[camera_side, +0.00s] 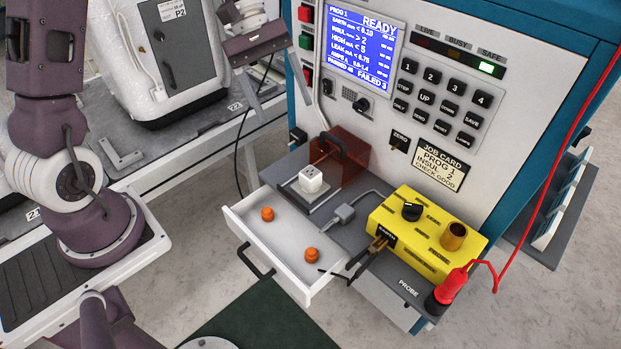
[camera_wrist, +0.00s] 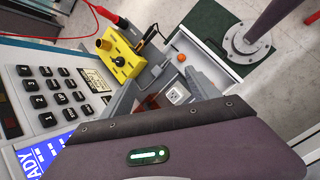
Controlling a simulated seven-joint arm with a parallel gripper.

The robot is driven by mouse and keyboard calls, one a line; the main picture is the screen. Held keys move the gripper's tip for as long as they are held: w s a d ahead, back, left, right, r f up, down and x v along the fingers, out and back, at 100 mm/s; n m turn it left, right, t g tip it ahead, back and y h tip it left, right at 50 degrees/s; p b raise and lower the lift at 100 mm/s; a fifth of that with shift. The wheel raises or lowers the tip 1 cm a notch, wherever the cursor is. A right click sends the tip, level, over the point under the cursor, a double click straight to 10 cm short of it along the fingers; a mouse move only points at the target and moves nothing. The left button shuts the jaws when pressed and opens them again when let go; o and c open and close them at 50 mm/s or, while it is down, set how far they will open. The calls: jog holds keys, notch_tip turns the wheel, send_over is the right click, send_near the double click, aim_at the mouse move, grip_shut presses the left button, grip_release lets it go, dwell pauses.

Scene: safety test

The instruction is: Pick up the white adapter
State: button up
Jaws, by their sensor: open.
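The white adapter (camera_side: 311,180) is a small cube with socket holes on its top face. It sits upright on a dark plate on the tester's shelf, beside a brown see-through cover (camera_side: 345,160) with a black handle. It also shows in the wrist view (camera_wrist: 176,95), just beyond the large dark housing of my arm. My gripper (camera_side: 258,88) is open and empty, above and to the left of the adapter, well apart from it. The cover stands behind the adapter and looks raised.
An open white drawer (camera_side: 236,222) holds two orange caps (camera_side: 267,214). A grey plug (camera_side: 343,214) with a cable lies right of the adapter. A yellow box (camera_side: 410,262) and a red probe (camera_side: 452,285) stand farther right. The tester's panel (camera_side: 400,130) rises behind the shelf.

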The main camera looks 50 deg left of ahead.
jog(key=w+a+f+n+h, duration=0.2)
jog(key=w+f+n, duration=0.1)
jog(key=f, duration=0.3)
jog(key=w+a+f+n+h, duration=0.2)
jog(key=a+f, duration=0.1)
jog(key=f, duration=0.2)
jog(key=n+t+h, duration=0.2)
jog(key=n+t, duration=0.1)
jog(key=n, duration=0.2)
send_near(307, 170)
jog(key=w+d, duration=0.1)
jog(key=d, duration=0.1)
jog(key=x, duration=0.6)
jog(key=shift+s+a+f, duration=0.1)
jog(key=shift+s+f, duration=0.25)
jog(key=shift+f, duration=0.05)
jog(key=shift+w+d+f, duration=0.1)
jog(key=shift+d+f, duration=0.15)
jog(key=shift+d, duration=0.1)
grip_shut()
